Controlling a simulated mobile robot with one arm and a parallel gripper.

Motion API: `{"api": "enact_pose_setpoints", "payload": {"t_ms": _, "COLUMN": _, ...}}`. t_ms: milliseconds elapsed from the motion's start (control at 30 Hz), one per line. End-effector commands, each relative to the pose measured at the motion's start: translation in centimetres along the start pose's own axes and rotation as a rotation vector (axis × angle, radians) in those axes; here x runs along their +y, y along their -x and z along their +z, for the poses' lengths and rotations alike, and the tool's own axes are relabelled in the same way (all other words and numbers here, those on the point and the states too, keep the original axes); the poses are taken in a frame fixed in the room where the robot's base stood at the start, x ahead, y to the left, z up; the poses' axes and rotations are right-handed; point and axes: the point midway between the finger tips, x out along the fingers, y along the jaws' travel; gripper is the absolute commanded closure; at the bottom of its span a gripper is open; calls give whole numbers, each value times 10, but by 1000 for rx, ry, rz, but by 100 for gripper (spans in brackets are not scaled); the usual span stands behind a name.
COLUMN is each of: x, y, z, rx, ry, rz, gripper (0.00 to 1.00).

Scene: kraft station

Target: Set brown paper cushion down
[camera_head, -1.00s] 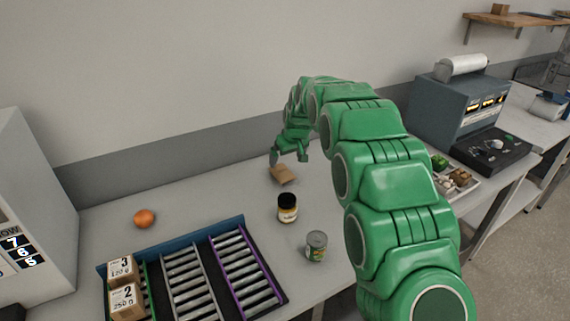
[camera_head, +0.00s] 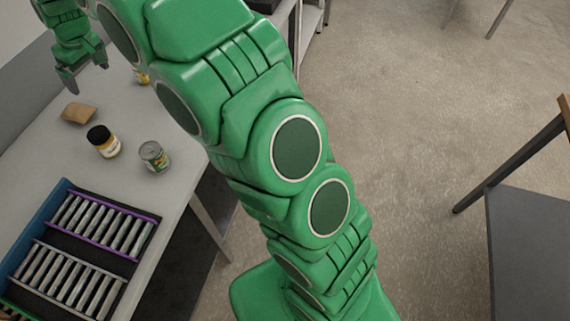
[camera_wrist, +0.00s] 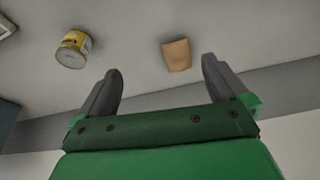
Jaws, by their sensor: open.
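The brown paper cushion (camera_head: 78,113) lies flat on the grey table in the head view, left of the dark-lidded jar. It also shows in the wrist view (camera_wrist: 177,55), beyond and between my fingertips. My gripper (camera_head: 88,76) is open and empty, raised above the table behind the cushion and apart from it. In the wrist view its two dark fingers (camera_wrist: 163,78) are spread wide with nothing between them.
Roller lanes in a blue-edged rack (camera_head: 36,226) fill the front left. A yellow-labelled can (camera_wrist: 73,48) shows in the wrist view. A grey table (camera_head: 530,250) stands at right.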

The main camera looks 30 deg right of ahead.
Motion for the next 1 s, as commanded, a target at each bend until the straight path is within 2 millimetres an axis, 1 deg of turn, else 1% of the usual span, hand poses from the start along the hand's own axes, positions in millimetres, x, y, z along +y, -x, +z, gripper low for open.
{"api": "enact_pose_setpoints", "payload": {"t_ms": 33, "x": 4, "y": 12, "z": 13, "rx": -11, "ry": -17, "rz": 3, "gripper": 0}}
{"api": "enact_pose_setpoints", "payload": {"t_ms": 100, "x": 9, "y": 24, "z": 30, "rx": -28, "ry": -44, "rz": 6, "gripper": 0}}
{"api": "enact_pose_setpoints", "payload": {"t_ms": 300, "x": 18, "y": 60, "z": 84, "rx": -75, "ry": -116, "rz": 17, "gripper": 0}}
{"api": "enact_pose_setpoints", "payload": {"t_ms": 433, "x": 21, "y": 81, "z": 120, "rx": -107, "ry": -165, "rz": 22, "gripper": 0}}
{"api": "enact_pose_setpoints", "payload": {"t_ms": 667, "x": 20, "y": 115, "z": 186, "rx": -161, "ry": -247, "rz": 32, "gripper": 0}}
{"api": "enact_pose_setpoints", "payload": {"t_ms": 700, "x": 19, "y": 120, "z": 199, "rx": -174, "ry": -262, "rz": 33, "gripper": 0}}
{"api": "enact_pose_setpoints", "payload": {"t_ms": 867, "x": 14, "y": 140, "z": 246, "rx": -212, "ry": -321, "rz": 39, "gripper": 0}}
{"api": "enact_pose_setpoints", "payload": {"t_ms": 900, "x": 12, "y": 144, "z": 259, "rx": -223, "ry": -337, "rz": 40, "gripper": 0}}
{"api": "enact_pose_setpoints", "payload": {"t_ms": 1000, "x": 6, "y": 156, "z": 288, "rx": -244, "ry": -372, "rz": 45, "gripper": 0}}
